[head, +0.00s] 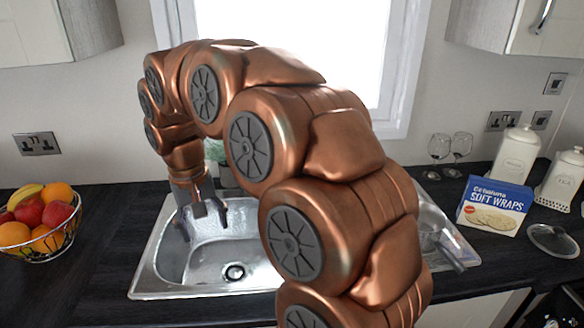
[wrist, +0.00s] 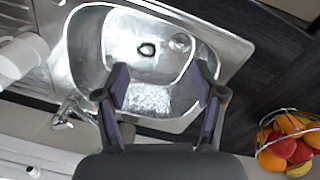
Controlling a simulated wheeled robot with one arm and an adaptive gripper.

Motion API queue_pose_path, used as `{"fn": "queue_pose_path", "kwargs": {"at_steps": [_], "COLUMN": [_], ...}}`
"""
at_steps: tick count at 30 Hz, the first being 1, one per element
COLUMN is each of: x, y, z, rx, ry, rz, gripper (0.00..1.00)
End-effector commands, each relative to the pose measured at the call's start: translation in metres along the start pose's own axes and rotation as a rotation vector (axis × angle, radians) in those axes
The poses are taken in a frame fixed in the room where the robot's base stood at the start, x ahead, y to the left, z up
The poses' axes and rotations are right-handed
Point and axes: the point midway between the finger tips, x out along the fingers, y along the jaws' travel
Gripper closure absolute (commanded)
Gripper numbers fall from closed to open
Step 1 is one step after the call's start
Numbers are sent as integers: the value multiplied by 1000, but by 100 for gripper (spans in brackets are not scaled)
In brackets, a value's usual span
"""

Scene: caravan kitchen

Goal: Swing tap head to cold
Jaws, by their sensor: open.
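The chrome tap (wrist: 66,112) shows in the wrist view at the sink's edge, left of my gripper's fingers. It is small there, and I cannot tell which way its head is set. In the head view my arm hides the tap. The steel sink (head: 150,279) is set in the dark worktop; its basin also shows in the wrist view (wrist: 88,45). My gripper (head: 203,218) hangs over the left part of the basin, fingers apart and empty. In the wrist view the gripper (wrist: 161,84) is clear of the tap.
A wire fruit bowl (head: 40,246) stands on the worktop left of the sink. To the right are a soft wraps box (head: 495,205), two wine glasses (head: 450,150), white canisters (head: 516,155) and a glass lid (head: 553,240). A window is behind my arm.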

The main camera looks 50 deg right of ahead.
Motion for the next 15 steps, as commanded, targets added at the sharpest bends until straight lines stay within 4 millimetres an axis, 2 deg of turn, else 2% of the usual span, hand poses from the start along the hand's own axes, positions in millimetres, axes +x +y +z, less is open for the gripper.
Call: {"fn": "queue_pose_path", "kwargs": {"at_steps": [1,6,15], "x": [-2,-7,-7], "y": [4,23,71], "z": [-18,-69,-149], "rx": [33,150,383], "ry": [7,36,81], "rz": [1,10,38], "gripper": [31,31,31]}}
